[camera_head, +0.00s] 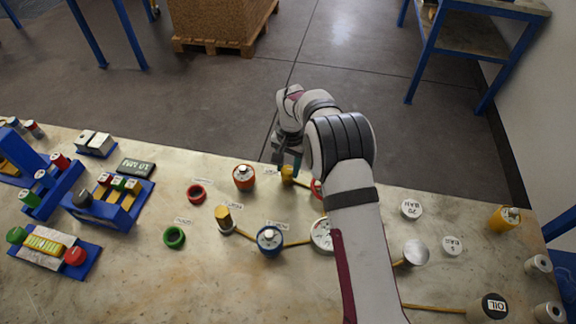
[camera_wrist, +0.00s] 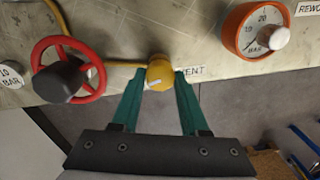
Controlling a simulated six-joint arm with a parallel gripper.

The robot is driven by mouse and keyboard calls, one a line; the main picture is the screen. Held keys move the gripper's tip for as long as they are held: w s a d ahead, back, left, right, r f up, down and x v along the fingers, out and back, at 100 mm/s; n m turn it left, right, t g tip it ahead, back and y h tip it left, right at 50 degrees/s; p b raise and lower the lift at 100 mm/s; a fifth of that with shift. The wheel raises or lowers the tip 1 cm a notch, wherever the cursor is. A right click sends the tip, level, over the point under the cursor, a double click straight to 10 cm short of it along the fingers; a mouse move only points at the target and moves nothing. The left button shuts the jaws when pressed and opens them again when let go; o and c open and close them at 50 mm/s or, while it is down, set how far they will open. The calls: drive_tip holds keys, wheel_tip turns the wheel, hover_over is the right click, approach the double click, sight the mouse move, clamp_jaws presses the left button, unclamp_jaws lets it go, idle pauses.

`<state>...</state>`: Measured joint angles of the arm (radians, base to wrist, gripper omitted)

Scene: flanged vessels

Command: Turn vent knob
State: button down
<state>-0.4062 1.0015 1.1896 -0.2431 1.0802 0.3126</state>
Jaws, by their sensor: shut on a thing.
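The yellow vent knob (camera_wrist: 160,74) stands near the table's far edge, with a label reading "VENT" (camera_wrist: 191,71) beside it. A pale mark shows on the knob's face in the wrist view. My gripper (camera_wrist: 160,76) has its two green fingers on either side of the knob and is shut on it.
A red handwheel (camera_wrist: 68,70) with a dark hub stands close to the knob. An orange gauge (camera_wrist: 255,30) stands on its other side, also seen in the head view (camera_head: 244,177). A blue vessel (camera_head: 270,240) and a yellow-capped fitting (camera_head: 224,218) stand nearer. Floor lies beyond the table edge.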

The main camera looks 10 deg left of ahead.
sight(290, 171)
drive_tip(key=shift+m, duration=1.5)
drive_tip(key=shift+c, duration=2.1)
unclamp_jaws()
wheel_tip(290, 171, up, 16)
drive_tip(key=shift+s+d, duration=0.2)
drive_tip(key=shift+d, duration=0.15)
drive_tip(key=shift+f, duration=0.1)
